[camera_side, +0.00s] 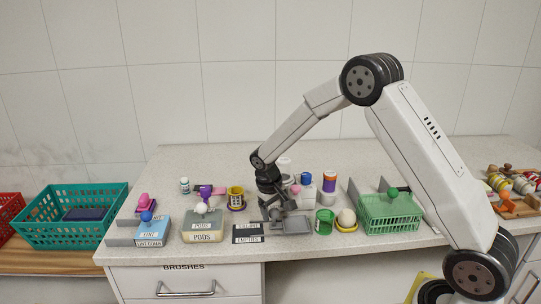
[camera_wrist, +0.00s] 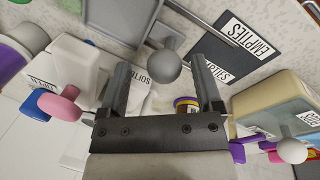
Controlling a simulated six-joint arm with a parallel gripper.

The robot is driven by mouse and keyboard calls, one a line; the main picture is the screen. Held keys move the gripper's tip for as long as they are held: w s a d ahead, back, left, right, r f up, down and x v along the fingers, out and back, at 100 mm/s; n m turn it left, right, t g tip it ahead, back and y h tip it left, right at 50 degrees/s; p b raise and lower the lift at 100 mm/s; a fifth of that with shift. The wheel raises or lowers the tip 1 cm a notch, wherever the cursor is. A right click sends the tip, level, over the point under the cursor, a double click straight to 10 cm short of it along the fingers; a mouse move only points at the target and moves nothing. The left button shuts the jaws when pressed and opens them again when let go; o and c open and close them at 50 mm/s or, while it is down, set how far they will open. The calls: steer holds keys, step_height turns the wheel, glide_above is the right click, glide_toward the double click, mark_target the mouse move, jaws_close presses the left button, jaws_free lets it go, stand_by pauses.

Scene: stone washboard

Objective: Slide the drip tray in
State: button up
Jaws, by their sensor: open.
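The grey drip tray (camera_side: 292,226) sits at the front of the counter, just right of a dark labelled panel. In the wrist view, the tray (camera_wrist: 112,22) is at the top, cut off by the frame edge. A round grey knob (camera_wrist: 166,66) on a short stem stands beside it. My gripper (camera_side: 274,211) points down over the tray's left part. In the wrist view, my gripper (camera_wrist: 160,66) is open, with a finger on each side of the knob and gaps visible. Contact cannot be told.
The dark EMPTIES panel (camera_side: 248,233) lies close left. A PODS box (camera_side: 204,226) with a white knob stands further left. A green cup (camera_side: 325,222), a pale ball (camera_side: 346,217) and a green basket (camera_side: 391,213) stand right. White containers crowd behind my gripper.

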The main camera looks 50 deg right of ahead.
steer(key=shift+w+a+r, duration=0.1)
steer(key=shift+a+r, duration=0.1)
steer(key=shift+r, duration=0.95)
steer(key=shift+s+a+r, duration=0.1)
steer(key=shift+a+r, duration=0.15)
steer(key=shift+r, duration=0.9)
steer(key=shift+w+a+r, duration=0.1)
steer(key=shift+a+r, duration=0.1)
steer(key=shift+r, duration=0.95)
steer(key=s+a+t, duration=0.1)
steer(key=s+a, duration=0.1)
steer(key=s, duration=0.4)
steer(key=s+a+f+n+t+y, duration=0.1)
steer(key=s+a, duration=0.2)
steer(key=s, duration=0.3)
steer(key=s+a+n+t+y, duration=0.1)
steer(key=s+a, duration=0.1)
steer(key=s, duration=0.5)
steer(key=shift+a+f, duration=0.15)
steer(key=shift+a, duration=0.15)
